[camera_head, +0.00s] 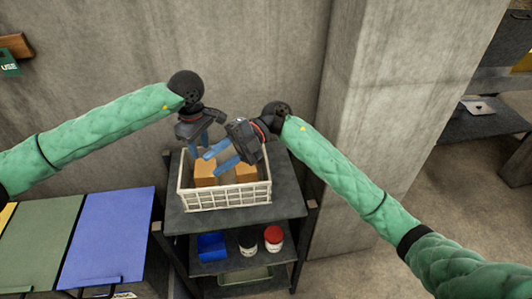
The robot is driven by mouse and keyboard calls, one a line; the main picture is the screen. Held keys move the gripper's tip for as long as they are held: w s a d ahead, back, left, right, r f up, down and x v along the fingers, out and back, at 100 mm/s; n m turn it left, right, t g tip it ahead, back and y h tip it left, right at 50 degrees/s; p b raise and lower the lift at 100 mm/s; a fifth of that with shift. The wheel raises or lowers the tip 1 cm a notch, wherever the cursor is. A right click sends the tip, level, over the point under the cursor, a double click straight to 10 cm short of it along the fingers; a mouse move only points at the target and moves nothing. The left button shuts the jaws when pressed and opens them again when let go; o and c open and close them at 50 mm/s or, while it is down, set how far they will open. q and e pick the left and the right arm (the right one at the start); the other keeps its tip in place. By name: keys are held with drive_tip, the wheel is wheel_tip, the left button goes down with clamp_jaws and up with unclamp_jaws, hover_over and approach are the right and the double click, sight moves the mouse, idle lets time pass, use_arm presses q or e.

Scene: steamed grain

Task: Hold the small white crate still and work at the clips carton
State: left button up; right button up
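The small white crate (226,199) stands on the top shelf of a dark rack, with slatted walls. Two orange-brown cartons show inside it, one on the left (204,174) and one on the right (246,173). I cannot read which is the clips carton. My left gripper (198,151) points down at the crate's back left, its blue fingers by the rear rim; whether they pinch it is hidden. My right gripper (211,164) reaches in from the right above the crate, its blue fingers apart with a gap between, tips near the left carton's top.
The dark shelf (289,199) has free room right of the crate. Below stand a blue bin (211,246), a white tub (247,242) and a red-lidded tub (273,238). A concrete wall is behind and a pillar (370,110) is at right. Blue (108,235) and green panels lie left.

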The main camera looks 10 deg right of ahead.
sight(266, 160)
drive_tip(key=w+d+f+m+t+h, duration=0.25)
drive_tip(key=w+d+t, duration=0.2)
drive_tip(key=w, duration=0.45)
drive_tip(key=w+d+f+m+t+h, duration=0.1)
drive_tip(key=w+d+m+t+h, duration=0.3)
drive_tip(key=w, duration=0.5)
drive_tip(key=s+d+f+n+h, duration=0.1)
drive_tip(key=f+h, duration=0.1)
drive_tip(key=f, duration=0.1)
drive_tip(key=s+d+f+n+h, duration=0.1)
drive_tip(key=d+f+h, duration=0.1)
drive_tip(key=f, duration=0.1)
drive_tip(key=s+d+f+n+h, duration=0.1)
drive_tip(key=f+n+h, duration=0.1)
drive_tip(key=f+h, duration=0.1)
drive_tip(key=shift+s+d+f, duration=0.15)
drive_tip(key=shift+d+f, duration=0.05)
drive_tip(key=shift+d, duration=0.15)
drive_tip(key=shift+s+f, duration=0.25)
drive_tip(key=shift+f, duration=3.95)
drive_tip(key=shift+c, duration=0.4)
clamp_jaws()
